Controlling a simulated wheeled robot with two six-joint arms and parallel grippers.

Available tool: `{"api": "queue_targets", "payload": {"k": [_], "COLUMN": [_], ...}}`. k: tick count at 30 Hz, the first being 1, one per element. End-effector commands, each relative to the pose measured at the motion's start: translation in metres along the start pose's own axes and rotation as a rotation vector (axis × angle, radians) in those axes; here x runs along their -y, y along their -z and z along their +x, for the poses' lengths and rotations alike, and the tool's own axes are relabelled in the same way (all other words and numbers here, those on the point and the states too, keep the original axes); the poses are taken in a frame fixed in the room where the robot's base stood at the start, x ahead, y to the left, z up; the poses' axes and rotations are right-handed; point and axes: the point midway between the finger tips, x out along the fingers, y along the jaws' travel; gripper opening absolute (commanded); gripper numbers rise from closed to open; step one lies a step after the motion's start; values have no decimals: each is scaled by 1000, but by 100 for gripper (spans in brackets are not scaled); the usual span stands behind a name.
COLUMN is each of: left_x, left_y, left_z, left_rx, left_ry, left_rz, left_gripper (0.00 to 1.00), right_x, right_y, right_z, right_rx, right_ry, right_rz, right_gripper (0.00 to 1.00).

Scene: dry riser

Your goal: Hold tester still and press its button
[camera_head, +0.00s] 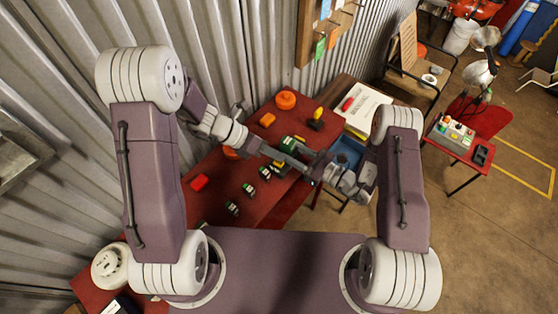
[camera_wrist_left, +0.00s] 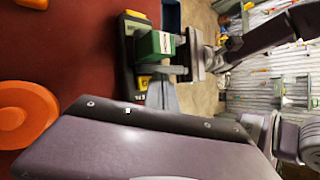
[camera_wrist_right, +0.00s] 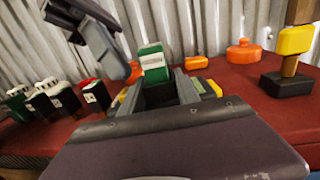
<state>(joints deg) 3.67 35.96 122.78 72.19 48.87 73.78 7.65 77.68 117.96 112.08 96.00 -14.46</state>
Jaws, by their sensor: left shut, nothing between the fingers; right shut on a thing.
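The tester (camera_wrist_left: 129,60) is a dark body with yellow parts on the red table, mostly behind the grippers in the head view. A green block with a white label (camera_wrist_left: 155,45) shows at it; I cannot tell whether they are one piece. My right gripper (camera_wrist_right: 178,88) is shut on this green block, which also shows in the right wrist view (camera_wrist_right: 154,60). My left gripper (camera_wrist_left: 162,95) is shut and empty, its tips close beside the green block. Whether they touch it is unclear. The button is not clearly visible.
Several small green-and-white blocks (camera_head: 249,189) stand on the red table (camera_head: 225,170). A corrugated wall (camera_head: 230,50) rises behind. A blue bin (camera_head: 348,152) is at right.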

Motion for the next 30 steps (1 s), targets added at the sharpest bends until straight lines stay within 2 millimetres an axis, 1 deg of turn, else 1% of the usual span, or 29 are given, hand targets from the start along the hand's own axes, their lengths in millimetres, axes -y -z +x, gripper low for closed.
{"api": "queue_targets", "payload": {"k": [12, 30], "left_x": [-4, -6], "left_y": [4, 6], "left_z": [6, 8], "left_rx": [0, 0], "left_ry": [0, 0], "left_rz": [-1, 0], "left_gripper": [0, 0], "right_x": [0, 0], "right_y": [0, 0], "right_z": [0, 0], "right_rx": [0, 0], "right_ry": [0, 0], "right_rz": [0, 0], "right_gripper": [0, 0]}}
